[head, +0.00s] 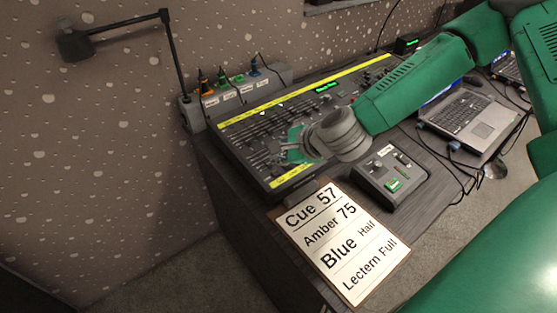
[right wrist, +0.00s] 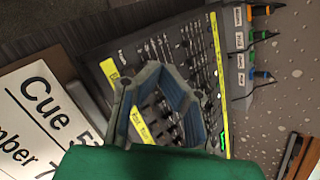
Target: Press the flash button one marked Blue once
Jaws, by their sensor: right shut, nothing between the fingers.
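The lighting console (head: 268,128) is a dark desk with rows of faders and yellow label strips along its far and near edges. It also shows in the right wrist view (right wrist: 133,52). I cannot single out the flash button marked Blue; the labels are too small to read and my gripper covers part of the near rows. My right gripper (head: 281,154) is over the near part of the console. Its blue-grey fingers (right wrist: 157,70) are shut and empty, in front of the faders and near strip. Contact cannot be told. My left gripper is not in view.
A cue card (head: 340,240) lies at the near edge, reading Cue 57, Amber 75, Blue Half, Lectern Full. A small box with a green button (head: 392,182) sits right of it. A laptop (head: 465,118), cables and a lamp (head: 125,28) stand around. Coloured plugs (head: 238,80) line the back left.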

